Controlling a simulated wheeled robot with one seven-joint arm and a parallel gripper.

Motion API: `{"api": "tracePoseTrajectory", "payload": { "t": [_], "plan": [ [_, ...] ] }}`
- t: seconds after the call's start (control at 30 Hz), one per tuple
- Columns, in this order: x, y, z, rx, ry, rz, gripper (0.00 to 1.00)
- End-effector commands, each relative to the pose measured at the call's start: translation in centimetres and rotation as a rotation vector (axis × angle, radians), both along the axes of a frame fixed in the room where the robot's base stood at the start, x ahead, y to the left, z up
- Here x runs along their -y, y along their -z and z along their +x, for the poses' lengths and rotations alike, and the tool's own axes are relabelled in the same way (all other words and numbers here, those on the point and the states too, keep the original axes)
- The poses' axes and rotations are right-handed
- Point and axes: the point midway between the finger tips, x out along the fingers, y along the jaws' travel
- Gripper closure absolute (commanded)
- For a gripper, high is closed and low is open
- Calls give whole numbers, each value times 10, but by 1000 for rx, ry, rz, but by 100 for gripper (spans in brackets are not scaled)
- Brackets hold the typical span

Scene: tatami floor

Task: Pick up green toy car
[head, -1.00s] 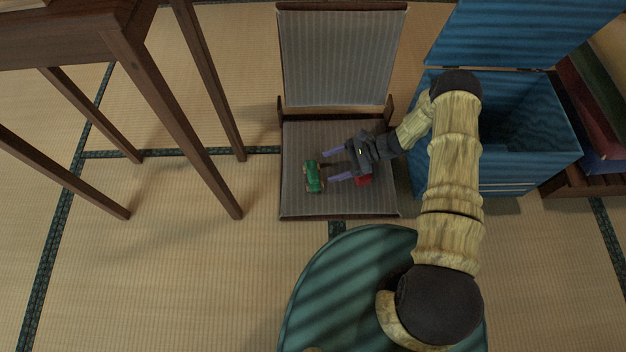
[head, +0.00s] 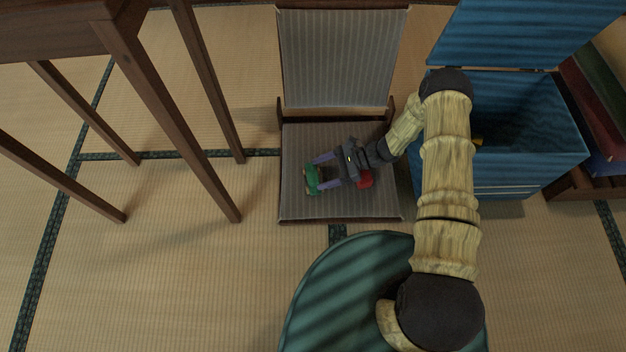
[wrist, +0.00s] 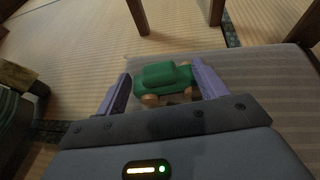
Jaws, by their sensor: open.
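The green toy car (head: 311,180) sits on the grey striped seat (head: 345,208) of a low legless chair. It has a green body and tan wheels. In the wrist view the car (wrist: 165,78) lies between the two purple fingers of my gripper (wrist: 160,88).
A red object (head: 365,179) lies on the seat beside my gripper. The chair back (head: 335,58) rises behind. A blue open box (head: 530,135) stands at right. Wooden table legs (head: 165,115) stand at left.

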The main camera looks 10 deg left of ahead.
Motion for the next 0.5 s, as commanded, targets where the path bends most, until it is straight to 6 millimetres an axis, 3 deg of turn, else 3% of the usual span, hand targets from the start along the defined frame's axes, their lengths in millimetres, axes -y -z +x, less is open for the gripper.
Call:
{"api": "tracePoseTrajectory", "payload": {
  "t": [0.03,0.27,0.5],
  "plan": [
    [-4,8,-3,0,-2,0,29],
    [-26,18,-14,2,-2,0,29],
    [-29,16,-16,1,1,-1,29]
  ]
}}
